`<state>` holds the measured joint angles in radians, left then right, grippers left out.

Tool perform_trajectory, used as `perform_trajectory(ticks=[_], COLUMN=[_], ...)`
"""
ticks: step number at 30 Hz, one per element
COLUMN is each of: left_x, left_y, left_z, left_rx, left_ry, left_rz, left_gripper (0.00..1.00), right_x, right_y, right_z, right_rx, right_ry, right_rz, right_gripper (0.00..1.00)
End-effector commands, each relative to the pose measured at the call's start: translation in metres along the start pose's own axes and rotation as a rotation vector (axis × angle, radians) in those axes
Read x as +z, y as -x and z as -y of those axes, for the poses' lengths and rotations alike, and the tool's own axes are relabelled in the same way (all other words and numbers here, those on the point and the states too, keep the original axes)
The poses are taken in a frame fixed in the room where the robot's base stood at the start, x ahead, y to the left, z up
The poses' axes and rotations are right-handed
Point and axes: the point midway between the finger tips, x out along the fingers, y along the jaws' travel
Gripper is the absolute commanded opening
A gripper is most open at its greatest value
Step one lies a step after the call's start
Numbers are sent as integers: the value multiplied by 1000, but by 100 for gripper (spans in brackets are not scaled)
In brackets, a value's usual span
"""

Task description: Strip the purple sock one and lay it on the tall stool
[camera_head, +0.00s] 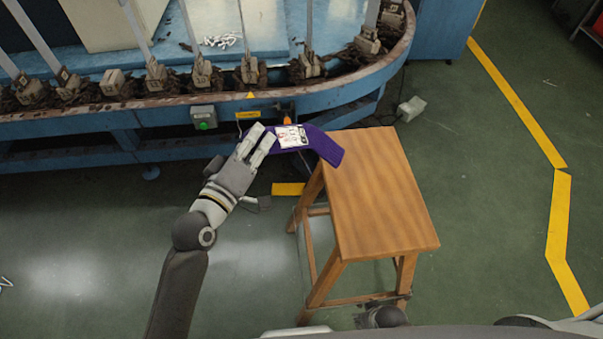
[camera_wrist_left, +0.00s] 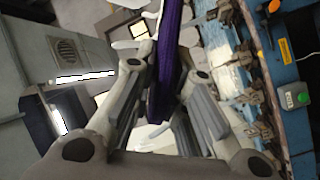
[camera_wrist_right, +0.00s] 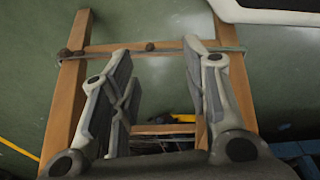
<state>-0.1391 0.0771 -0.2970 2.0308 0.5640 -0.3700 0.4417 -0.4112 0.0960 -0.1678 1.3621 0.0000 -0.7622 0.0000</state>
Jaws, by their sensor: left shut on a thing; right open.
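The purple sock (camera_head: 326,147) is in my left gripper (camera_head: 262,143), held by one end at the left of the tall stool (camera_head: 385,200). It stretches to the right, with a white printed patch on it, and its free end shows over the far left corner of the wooden seat. I cannot tell whether that end touches the seat. In the left wrist view the sock (camera_wrist_left: 170,45) runs as a narrow strip between the shut fingers. My right gripper (camera_wrist_right: 158,75) is open and empty, low down by the stool's legs (camera_wrist_right: 66,95).
A blue machine (camera_head: 340,105) with a curved conveyor edge and several grey clamps stands behind the stool. A green button box (camera_head: 204,118) is on its side. A small grey box (camera_head: 411,109) lies on the floor. Green floor to the right is clear, with yellow lines (camera_head: 558,215).

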Motion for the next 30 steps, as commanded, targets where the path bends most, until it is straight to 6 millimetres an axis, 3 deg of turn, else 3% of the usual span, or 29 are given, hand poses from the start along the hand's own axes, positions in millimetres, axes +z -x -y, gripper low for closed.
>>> perform_trajectory(ticks=[1, 3, 15, 21, 30], left_x=[16, 30, 98, 114, 119], left_y=[-7, -14, -48, -56, -58], left_z=[12, 17, 36, 38, 39], left_rx=[19, 43, 126, 137, 138], left_ry=[57, 137, 499, 577, 600], left_rz=[24, 58, 271, 337, 358], left_gripper=[0, 0, 0, 0, 0], right_x=[-4, -12, -44, -50, -55], right_y=[-12, -13, -11, -4, 8], right_z=[0, 0, -2, -3, -4], right_rx=[1, 1, 6, 7, 9], right_ry=[-1, -3, -9, -11, -13], right_rz=[-8, -14, -50, -59, -66], right_gripper=[42, 42, 42, 42, 42])
